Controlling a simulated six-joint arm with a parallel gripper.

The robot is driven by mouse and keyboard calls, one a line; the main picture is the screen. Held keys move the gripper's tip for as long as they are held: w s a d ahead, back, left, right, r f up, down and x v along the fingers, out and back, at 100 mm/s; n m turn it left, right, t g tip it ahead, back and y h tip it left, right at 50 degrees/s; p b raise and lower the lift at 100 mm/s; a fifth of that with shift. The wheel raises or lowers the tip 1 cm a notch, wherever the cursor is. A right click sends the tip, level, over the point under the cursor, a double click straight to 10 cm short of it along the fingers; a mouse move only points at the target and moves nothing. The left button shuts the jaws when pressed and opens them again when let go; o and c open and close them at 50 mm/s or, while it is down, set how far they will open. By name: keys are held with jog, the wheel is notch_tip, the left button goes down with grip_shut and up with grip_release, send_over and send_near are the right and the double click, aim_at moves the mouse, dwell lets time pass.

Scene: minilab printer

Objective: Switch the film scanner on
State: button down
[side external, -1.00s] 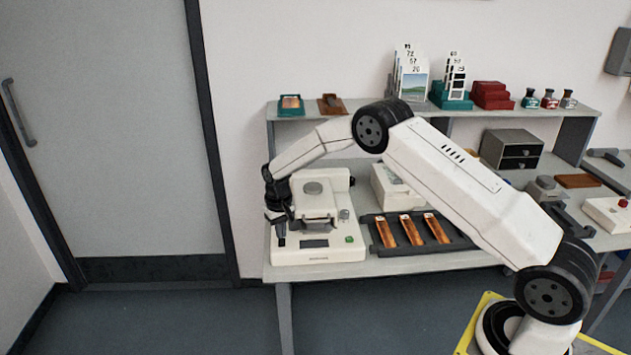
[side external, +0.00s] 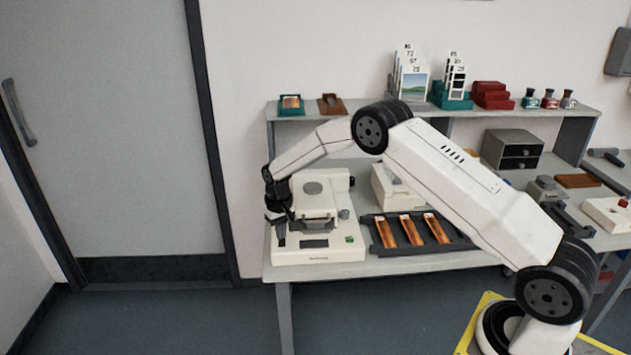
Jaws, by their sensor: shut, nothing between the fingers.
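The film scanner (side external: 318,254) is a cream-white machine at the left end of the bench. It has a dark display, a grey knob and a green button (side external: 349,239) at its front right. My gripper (side external: 281,242) is shut and empty, pointing down over the scanner's front left, left of the display. Whether its tips touch the scanner I cannot tell. Part of the scanner's left side is hidden behind my gripper and wrist.
A dark tray (side external: 458,243) with orange film strips lies right of the scanner. Another white device (side external: 385,190) stands behind it, partly hidden by my arm. A shelf (side external: 360,106) with boxes and bottles runs above the bench.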

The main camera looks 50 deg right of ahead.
aim_at(283, 245)
jog(key=shift+f, duration=1.15)
dwell(1.1)
jog(key=shift+r, duration=3.45)
jog(key=shift+r, duration=0.1)
jog(key=shift+s+a+r, duration=0.15)
jog(key=shift+s+r, duration=0.2)
jog(key=s+a+r+n+t, duration=0.1)
jog(key=s+r, duration=0.1)
jog(key=s, duration=0.7)
jog(key=s+a+r+n, duration=0.1)
jog(key=s+a+r, duration=0.1)
jog(key=s, duration=0.8)
jog(key=s+a+r+n+t, duration=0.1)
jog(key=s+a+r, duration=0.1)
jog(key=s, duration=0.7)
jog(key=shift+s+a+r+t, duration=0.25)
jog(key=shift+s+r+t, duration=0.1)
jog(key=shift+r, duration=0.35)
